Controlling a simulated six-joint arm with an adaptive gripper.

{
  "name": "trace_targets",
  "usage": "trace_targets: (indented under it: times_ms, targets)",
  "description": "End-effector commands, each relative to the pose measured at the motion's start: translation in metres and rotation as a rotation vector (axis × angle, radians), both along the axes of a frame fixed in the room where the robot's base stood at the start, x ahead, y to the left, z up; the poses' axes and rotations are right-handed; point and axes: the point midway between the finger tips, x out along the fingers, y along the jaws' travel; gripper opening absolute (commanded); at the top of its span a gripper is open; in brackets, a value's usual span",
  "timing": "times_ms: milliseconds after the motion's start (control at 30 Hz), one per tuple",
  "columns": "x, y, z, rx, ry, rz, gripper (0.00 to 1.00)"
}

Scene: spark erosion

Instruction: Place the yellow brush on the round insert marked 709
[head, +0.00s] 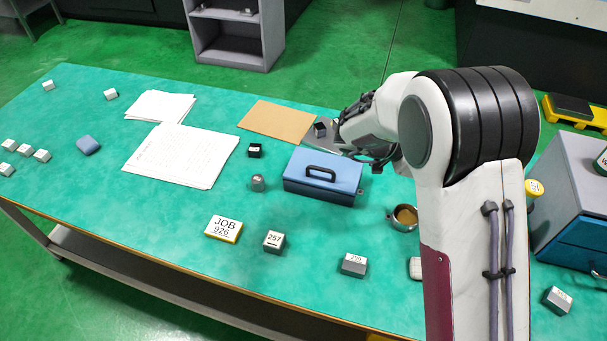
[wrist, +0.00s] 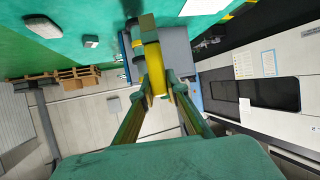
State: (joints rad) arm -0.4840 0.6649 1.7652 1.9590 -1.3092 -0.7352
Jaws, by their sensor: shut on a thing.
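In the wrist view my gripper (wrist: 161,92) is shut on the yellow brush (wrist: 156,72), which sticks out beyond the fingertips. A dull olive block (wrist: 148,28) shows at its far end. In the head view my gripper is mostly hidden behind my own arm, and I cannot make out the brush there. A small round metal piece (head: 257,183) stands on the green table, left of the blue box; I cannot read any mark on it. I cannot pick out the number 709 in either view.
The blue box (head: 322,175) with a black handle stands mid-table. A round metal cup (head: 404,217) is beside my arm. Labelled blocks, JOB 926 (head: 223,229) and 257 (head: 274,240), lie near the front. Papers (head: 180,155) cover the left middle. A blue cabinet (head: 570,243) stands right.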

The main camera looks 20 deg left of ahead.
Motion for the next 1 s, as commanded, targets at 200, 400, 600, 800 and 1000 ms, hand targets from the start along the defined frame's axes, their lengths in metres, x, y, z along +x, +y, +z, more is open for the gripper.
trace_targets:
  times_ms: [200, 400, 600, 800, 1000]
  targets:
    - [0.044, 0.051, 0.032, 0.001, -0.003, 0.259, 0.00]
    - [0.076, 0.107, 0.056, 0.000, -0.003, 0.494, 0.00]
    - [0.096, 0.169, 0.076, -0.001, -0.002, 0.726, 0.00]
    - [0.104, 0.235, 0.091, -0.002, 0.000, 0.958, 0.00]
    - [0.098, 0.299, 0.100, -0.003, 0.000, 1.181, 0.00]
